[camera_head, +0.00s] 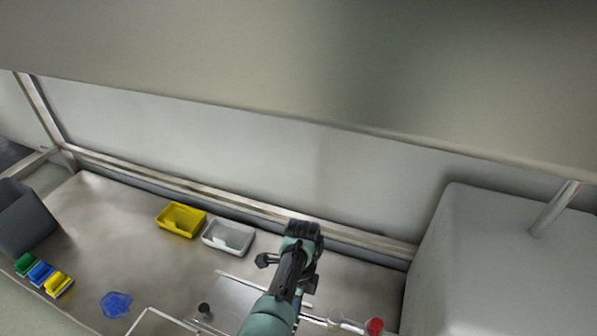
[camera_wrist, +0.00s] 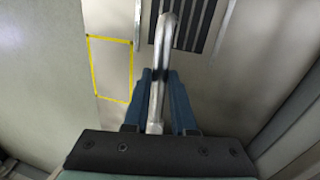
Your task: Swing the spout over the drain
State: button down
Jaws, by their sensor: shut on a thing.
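The spout is a chrome tube (camera_wrist: 157,85) with a hooked end, seen in the wrist view. My gripper (camera_wrist: 158,78) has its blue fingers on either side of the tube and is shut on it. The drain, a grate with dark slots (camera_wrist: 203,22), lies beyond at the top of the wrist view. The hooked end overlaps the left part of the slots in the picture; its height above them cannot be told.
A yellow bin (camera_head: 181,220) and a white bin (camera_head: 228,237) stand left of my gripper. A red-topped item (camera_head: 375,326) is at the lower right, before a large grey box (camera_head: 500,270). A blue crumpled item (camera_head: 116,305) lies at left. A yellow outline (camera_wrist: 110,68) marks the surface beside the grate.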

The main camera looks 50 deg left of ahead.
dwell(0.4)
jog(key=c, duration=0.7)
grip_release()
jog(key=shift+c, duration=0.2)
notch_tip(320, 180, up, 13)
jog(key=w+a+p, duration=0.1)
jog(key=w+p, duration=0.1)
jog(key=p, duration=0.5)
jog(key=shift+w+a+f+p, duration=0.15)
jog(key=shift+p, duration=0.2)
